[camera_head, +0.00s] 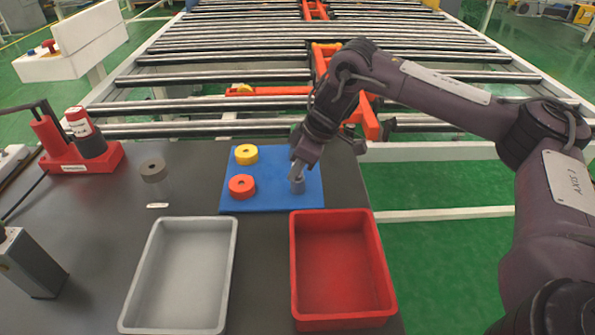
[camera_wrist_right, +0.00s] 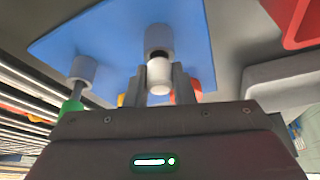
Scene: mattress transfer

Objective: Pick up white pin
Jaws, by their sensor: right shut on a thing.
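The white pin (camera_wrist_right: 159,76) shows in the right wrist view between the two fingers of my right gripper (camera_wrist_right: 160,85), which is shut on it. In the head view my right gripper (camera_head: 297,170) points down over the right part of the blue mat (camera_head: 265,202). A small grey cylinder (camera_head: 298,187) is right under the fingertips there. In the wrist view a grey-white cylinder (camera_wrist_right: 159,38) stands on the mat close behind the pin; I cannot tell whether they touch. The pin itself is not clear in the head view. My left gripper is not in view.
A grey tray (camera_head: 127,318) and a red tray (camera_head: 381,262) stand in front, both empty. A grey-topped cylinder (camera_head: 153,171) and a red stand (camera_head: 95,158) are at left. A roller conveyor lies behind.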

